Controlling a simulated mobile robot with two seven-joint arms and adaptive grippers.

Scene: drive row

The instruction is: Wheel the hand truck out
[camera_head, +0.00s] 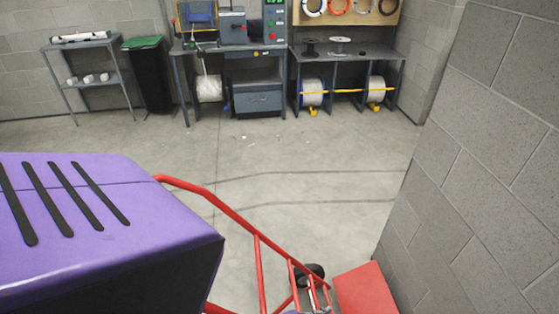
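The hand truck (233,218) has a red tube frame with several cross bars. It lies at a slant across the lower middle of the head view, from beside a purple casing down toward the bottom edge. A black wheel (316,270) shows at its lower right end. A flat red piece (366,290) lies beside that end, near the wall; I cannot tell whether it belongs to the truck. Small grey metal parts show among the lower bars, too small to identify. The truck's near side is cut off or hidden by the casing.
The large purple casing (90,220) with black slots fills the lower left. A grey block wall (480,170) closes the right side. Open concrete floor (270,160) lies beyond the truck. Workbenches (350,50), a black bin (148,80) and a shelf (85,60) stand at the back.

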